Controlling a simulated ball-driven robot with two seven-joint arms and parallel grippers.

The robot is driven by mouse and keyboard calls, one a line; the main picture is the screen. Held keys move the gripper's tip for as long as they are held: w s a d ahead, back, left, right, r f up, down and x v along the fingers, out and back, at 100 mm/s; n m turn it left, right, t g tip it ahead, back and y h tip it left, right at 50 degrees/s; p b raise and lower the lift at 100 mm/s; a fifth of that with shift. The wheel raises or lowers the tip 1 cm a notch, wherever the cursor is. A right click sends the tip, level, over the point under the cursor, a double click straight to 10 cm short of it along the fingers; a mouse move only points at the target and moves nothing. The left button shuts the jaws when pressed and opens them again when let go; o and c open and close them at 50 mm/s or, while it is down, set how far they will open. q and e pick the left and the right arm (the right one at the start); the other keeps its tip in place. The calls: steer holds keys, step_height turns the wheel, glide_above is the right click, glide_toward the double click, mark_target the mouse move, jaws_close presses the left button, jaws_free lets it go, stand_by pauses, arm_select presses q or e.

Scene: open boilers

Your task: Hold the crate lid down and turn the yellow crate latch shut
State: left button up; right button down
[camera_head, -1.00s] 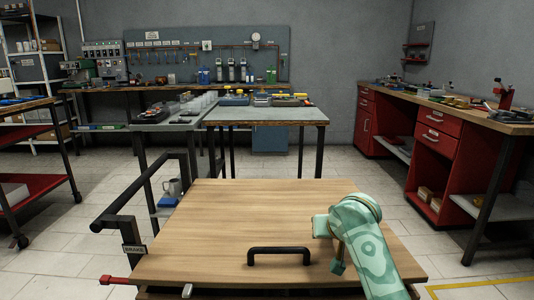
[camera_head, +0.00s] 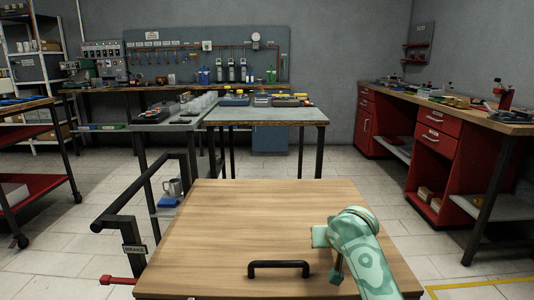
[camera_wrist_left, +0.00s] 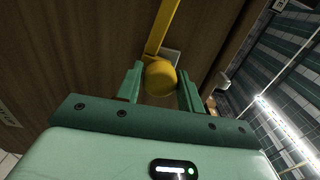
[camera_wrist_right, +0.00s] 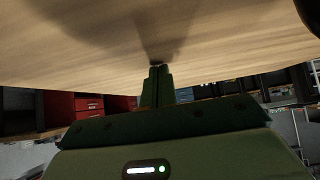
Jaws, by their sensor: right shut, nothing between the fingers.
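The wooden crate lid (camera_head: 230,225) with its black handle (camera_head: 279,265) lies in front of me in the head view. My right gripper (camera_wrist_right: 158,75) is shut and empty. In the right wrist view its fingertips meet the lid's wood, where a shadow gathers. The yellow crate latch (camera_wrist_left: 161,76) shows only in the left wrist view, as an arm ending in a round knob against brown wood. My left gripper (camera_wrist_left: 158,88) has one finger on each side of the knob. Whether both fingers press on it is unclear. My left gripper is hidden in the head view.
A dark rail (camera_head: 140,190) and a red bar (camera_head: 120,280) stand left of the lid. A grey-topped table (camera_head: 265,114) is behind it. Red drawer benches (camera_head: 435,150) line the right. Pale tiled floor is open on the right.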

arm_select(q)
steer(key=c, duration=0.5)
arm_select(e)
steer(key=shift+f, duration=0.1)
arm_select(q)
steer(key=shift+o, duration=0.2)
steer(key=m, duration=1.6)
steer(key=o, duration=1)
steer(key=shift+s, duration=0.1)
steer(key=shift+s, duration=4.95)
